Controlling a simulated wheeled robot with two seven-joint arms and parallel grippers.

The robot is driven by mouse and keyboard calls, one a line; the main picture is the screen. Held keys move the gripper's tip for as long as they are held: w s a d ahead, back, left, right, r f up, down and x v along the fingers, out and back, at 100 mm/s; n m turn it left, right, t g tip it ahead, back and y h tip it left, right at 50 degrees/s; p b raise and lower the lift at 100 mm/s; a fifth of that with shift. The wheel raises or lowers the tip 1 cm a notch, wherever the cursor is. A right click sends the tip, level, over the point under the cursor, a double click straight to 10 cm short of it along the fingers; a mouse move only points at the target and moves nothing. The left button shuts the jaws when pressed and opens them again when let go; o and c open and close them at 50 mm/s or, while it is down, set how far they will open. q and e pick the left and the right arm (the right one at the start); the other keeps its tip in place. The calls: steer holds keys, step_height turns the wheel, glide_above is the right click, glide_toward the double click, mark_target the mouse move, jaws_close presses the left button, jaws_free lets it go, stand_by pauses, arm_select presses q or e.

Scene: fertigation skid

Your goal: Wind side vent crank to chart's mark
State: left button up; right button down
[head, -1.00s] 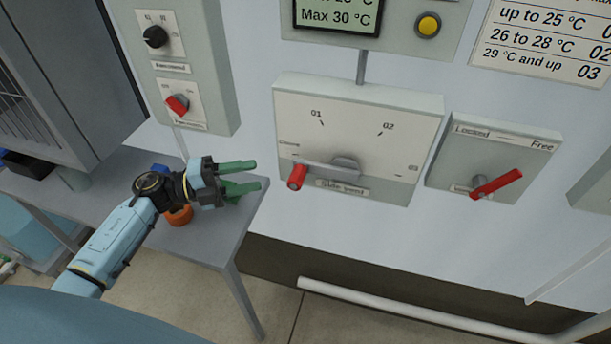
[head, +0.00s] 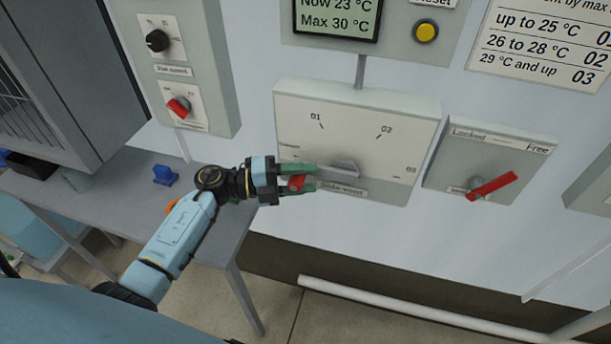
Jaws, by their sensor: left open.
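The side vent crank panel (head: 358,118) is a pale box on the wall with marks 01, 02, 03 and a closed mark at left. The crank's grey hub (head: 345,170) is at its lower middle. Its red handle (head: 297,183) points to the closed side. My left gripper (head: 312,180) is open, with its green fingers above and below the red handle. The chart (head: 545,45) at upper right lists up to 25 °C, 26 to 28 °C as 02, 29 °C and up as 03. The display (head: 338,14) reads Now 23 °C, Max 30 °C. My right gripper is not in view.
A lock panel (head: 490,155) right of the crank has a red lever (head: 492,186) lying toward Free. A yellow button (head: 426,32) is above. A grey table (head: 130,190) holds a blue object (head: 165,175). A white pipe (head: 400,308) runs low along the wall.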

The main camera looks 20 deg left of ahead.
arm_select(q)
steer(key=shift+w+d, duration=0.15)
steer(key=shift+d, duration=0.1)
jaws_close()
stand_by(0.3)
